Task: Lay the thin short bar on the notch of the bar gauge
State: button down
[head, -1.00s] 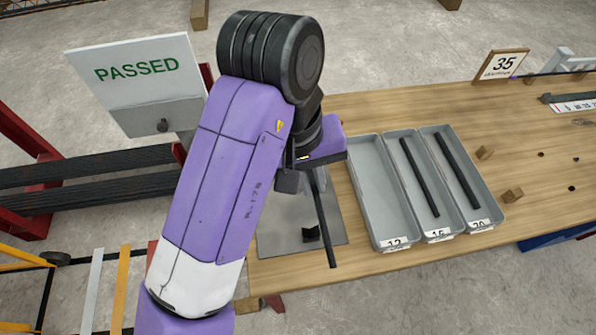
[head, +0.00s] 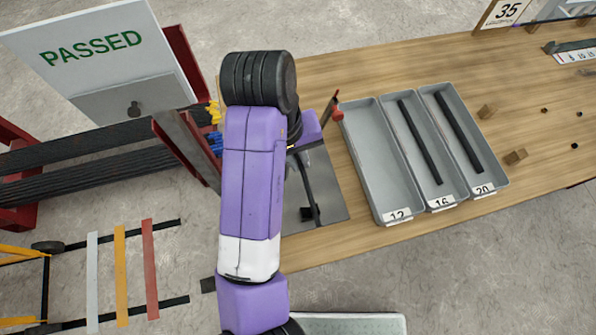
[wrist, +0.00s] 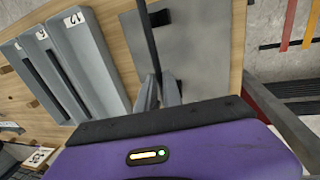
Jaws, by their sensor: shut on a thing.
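The thin short bar (wrist: 149,40) is a dark, slim rod in the wrist view, pinched between the fingertips of my gripper (wrist: 159,92). In the head view the bar (head: 312,195) extends from beneath my wrist over a grey metal plate (head: 332,200); my fingers are mostly hidden there. A small black block sits on the plate (wrist: 205,45) beside the bar. I cannot tell how high the bar is above the plate. A low grey piece with a numbered strip (head: 575,55) at the far right looks like the bar gauge; its notches are too small to make out.
Three grey trays labelled 12 (head: 378,185), 16 (head: 408,125) and 20 (head: 468,180) stand right of the plate; the last two each hold a dark bar. Small wooden blocks (head: 515,157) lie farther right. A PASSED sign (head: 90,45) and a rack of dark bars (head: 90,165) are left.

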jog(key=shift+f, duration=3.45)
jog(key=shift+f, duration=0.15)
jog(key=c, duration=1.5)
grip_release()
notch_tip(320, 180, up, 12)
jog(key=a, duration=0.2)
jog(key=shift+s+a, duration=0.15)
jog(key=shift+s, duration=0.25)
